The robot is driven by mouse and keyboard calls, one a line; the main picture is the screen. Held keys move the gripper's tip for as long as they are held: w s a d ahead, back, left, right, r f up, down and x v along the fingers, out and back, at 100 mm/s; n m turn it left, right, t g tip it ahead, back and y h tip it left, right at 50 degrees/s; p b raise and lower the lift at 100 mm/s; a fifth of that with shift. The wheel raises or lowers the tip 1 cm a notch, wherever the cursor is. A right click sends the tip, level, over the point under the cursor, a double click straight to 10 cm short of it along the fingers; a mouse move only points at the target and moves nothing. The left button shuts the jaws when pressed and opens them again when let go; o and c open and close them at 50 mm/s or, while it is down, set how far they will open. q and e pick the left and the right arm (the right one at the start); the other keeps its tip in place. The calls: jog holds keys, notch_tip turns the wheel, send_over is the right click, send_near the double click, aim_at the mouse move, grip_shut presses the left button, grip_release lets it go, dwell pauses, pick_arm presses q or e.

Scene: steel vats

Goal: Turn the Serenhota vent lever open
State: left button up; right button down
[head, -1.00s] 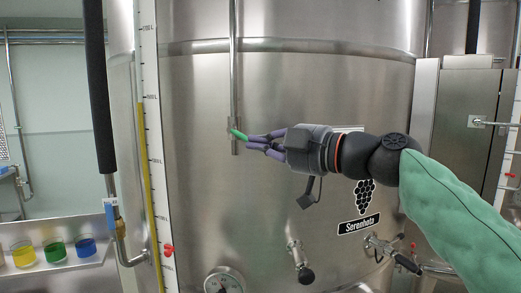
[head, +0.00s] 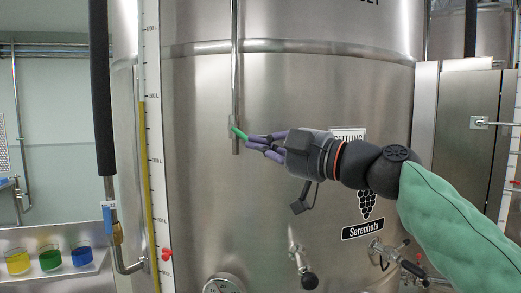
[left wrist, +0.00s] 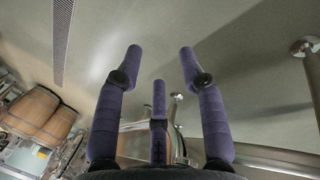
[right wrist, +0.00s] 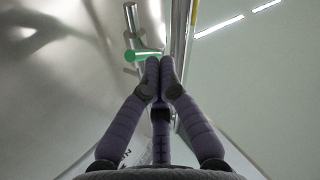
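The green vent lever (head: 239,133) sits on the lower part of a thin vertical steel pipe (head: 235,80), in front of the Serenhota vat (head: 300,85). In the head view it slants down to the right. My right gripper (head: 249,140) reaches in from the right, its fingertips at the lever's free end. In the right wrist view the fingertips (right wrist: 160,61) are together, and the green lever (right wrist: 143,55) lies just beyond them; contact is hard to tell. My left gripper (left wrist: 160,60) shows only in the left wrist view, fingers spread and empty.
A level gauge with a red marker (head: 166,254) and a black-sleeved pipe (head: 101,90) stand to the left. A valve with a black knob (head: 308,278) and a round dial (head: 223,284) sit lower on the vat. Coloured cups (head: 50,258) stand at lower left.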

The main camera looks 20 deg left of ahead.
jog(key=shift+a+f+m+y+b, duration=0.2)
jog(key=shift+f+m+y+b, duration=0.25)
jog(key=shift+b, duration=1.05)
jog(key=shift+a+f+m+t+y+b, duration=0.35)
jog(key=shift+t+y+b, duration=0.3)
jog(key=shift+b, duration=1.2)
jog(key=shift+f+b, duration=0.15)
jog(key=shift+b, duration=0.45)
dwell(0.3)
jog(key=s+d+b, duration=0.2)
jog(key=s+d, duration=0.4)
jog(key=d, duration=0.5)
jog(key=shift+d+r, duration=0.2)
jog(key=shift+d, duration=0.15)
